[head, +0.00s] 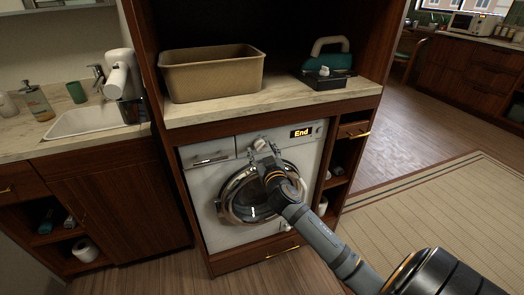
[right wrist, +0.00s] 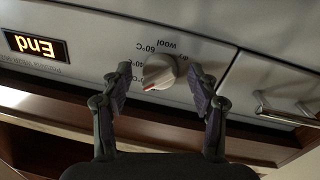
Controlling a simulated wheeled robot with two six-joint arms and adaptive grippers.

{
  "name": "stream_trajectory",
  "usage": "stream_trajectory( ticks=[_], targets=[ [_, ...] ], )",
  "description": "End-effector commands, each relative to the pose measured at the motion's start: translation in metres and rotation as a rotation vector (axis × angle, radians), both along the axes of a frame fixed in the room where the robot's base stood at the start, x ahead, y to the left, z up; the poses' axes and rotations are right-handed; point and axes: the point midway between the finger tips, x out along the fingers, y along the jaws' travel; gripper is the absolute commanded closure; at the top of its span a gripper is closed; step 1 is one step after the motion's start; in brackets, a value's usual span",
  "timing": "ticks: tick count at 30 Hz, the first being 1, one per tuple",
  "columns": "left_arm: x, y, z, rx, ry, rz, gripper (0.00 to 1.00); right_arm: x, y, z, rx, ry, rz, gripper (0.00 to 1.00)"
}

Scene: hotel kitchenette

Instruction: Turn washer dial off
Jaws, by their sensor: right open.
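The washer (head: 225,235) is white with a round glass door and stands in a wooden cabinet. Its display (head: 301,133) reads "End". In the head view the dial (head: 259,144) is partly hidden by my right gripper. My right gripper (right wrist: 165,82) is open, with one finger on each side of the dial and gaps showing. My left gripper is not in view.
A tan bin (head: 212,76) and a teal iron (head: 328,60) stand on the counter above the washer. A sink (head: 90,120) is on the left. A drawer handle (right wrist: 275,110) is beside the dial. Open floor and a rug (head: 440,215) lie to the right.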

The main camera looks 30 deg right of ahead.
Motion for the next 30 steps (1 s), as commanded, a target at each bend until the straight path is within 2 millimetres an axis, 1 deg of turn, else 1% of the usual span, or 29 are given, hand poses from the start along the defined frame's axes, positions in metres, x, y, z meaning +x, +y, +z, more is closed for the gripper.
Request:
stream_trajectory(
  ticks=[2,3,12,15,24,30],
  targets=[
    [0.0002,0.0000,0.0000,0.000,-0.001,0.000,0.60,-0.0002,0.0000,-0.0001,0.000,0.000,0.000,0.40],
    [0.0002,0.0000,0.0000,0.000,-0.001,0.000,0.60,-0.0003,0.0001,0.0000,0.000,0.000,0.000,0.42],
    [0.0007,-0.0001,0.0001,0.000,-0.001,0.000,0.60,-0.0004,0.0003,0.0000,0.000,0.000,0.000,0.83],
    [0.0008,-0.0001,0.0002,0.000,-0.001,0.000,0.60,-0.0004,0.0002,-0.0001,0.000,0.000,0.000,0.94],
    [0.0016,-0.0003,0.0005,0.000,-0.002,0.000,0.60,-0.0005,0.0002,0.0000,-0.011,0.003,0.000,0.94],
    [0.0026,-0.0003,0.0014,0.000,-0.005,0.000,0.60,-0.0005,0.0000,0.0000,-0.081,0.019,0.001,0.94]
  ],
)
